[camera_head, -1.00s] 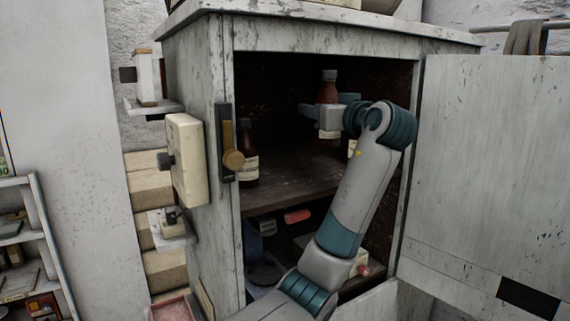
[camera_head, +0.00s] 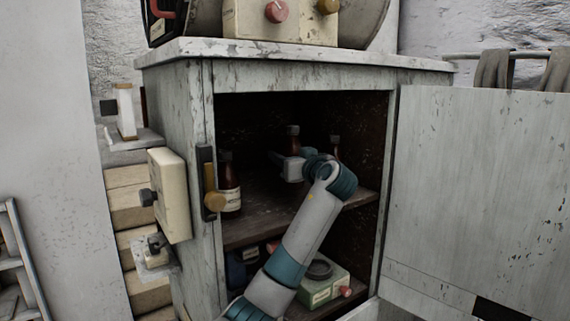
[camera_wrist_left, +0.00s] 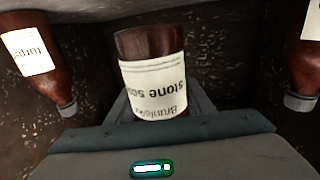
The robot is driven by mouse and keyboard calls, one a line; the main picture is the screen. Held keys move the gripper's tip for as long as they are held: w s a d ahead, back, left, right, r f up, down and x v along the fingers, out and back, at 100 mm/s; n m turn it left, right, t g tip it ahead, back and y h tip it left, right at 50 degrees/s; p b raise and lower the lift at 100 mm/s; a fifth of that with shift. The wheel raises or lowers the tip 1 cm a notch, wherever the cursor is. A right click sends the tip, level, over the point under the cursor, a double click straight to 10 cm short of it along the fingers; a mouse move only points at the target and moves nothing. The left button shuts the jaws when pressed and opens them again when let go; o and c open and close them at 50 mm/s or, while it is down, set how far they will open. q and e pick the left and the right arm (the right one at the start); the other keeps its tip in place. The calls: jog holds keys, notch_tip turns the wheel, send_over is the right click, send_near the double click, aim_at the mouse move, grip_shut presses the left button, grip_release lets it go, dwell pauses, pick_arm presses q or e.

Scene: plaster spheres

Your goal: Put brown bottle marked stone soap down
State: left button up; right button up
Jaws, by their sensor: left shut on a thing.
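The brown stone soap bottle (camera_head: 293,142) is upright inside the cabinet, toward the back of the upper shelf (camera_head: 262,222). My left gripper (camera_head: 287,166) is shut on it. The gripper and arm hide its lower part in the head view, so I cannot tell whether its base touches the shelf. In the left wrist view the bottle (camera_wrist_left: 150,78) sits between the fingers, its label upside down in the picture. My right gripper is not in view.
A brown bottle (camera_head: 229,190) stands at the shelf's front left; another (camera_head: 335,146) stands right of the held one. In the wrist view, bottles flank it on the left (camera_wrist_left: 35,62) and right (camera_wrist_left: 300,55). The open door (camera_head: 480,190) is at right; a greenish box (camera_head: 322,290) sits below.

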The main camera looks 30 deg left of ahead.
pick_arm(q)
jog(key=shift+w+a+f, duration=0.3)
jog(key=shift+w+a, duration=0.1)
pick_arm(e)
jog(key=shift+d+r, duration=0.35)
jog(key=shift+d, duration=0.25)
pick_arm(q)
notch_tip(320, 180, down, 3)
jog(key=p, duration=0.2)
jog(key=shift+r+p, duration=0.1)
jog(key=shift+p, duration=0.25)
jog(key=shift+a+f, duration=0.1)
jog(key=shift+f, duration=0.55)
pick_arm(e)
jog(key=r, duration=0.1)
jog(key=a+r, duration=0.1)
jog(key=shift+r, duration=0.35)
pick_arm(q)
jog(key=shift+f, duration=0.1)
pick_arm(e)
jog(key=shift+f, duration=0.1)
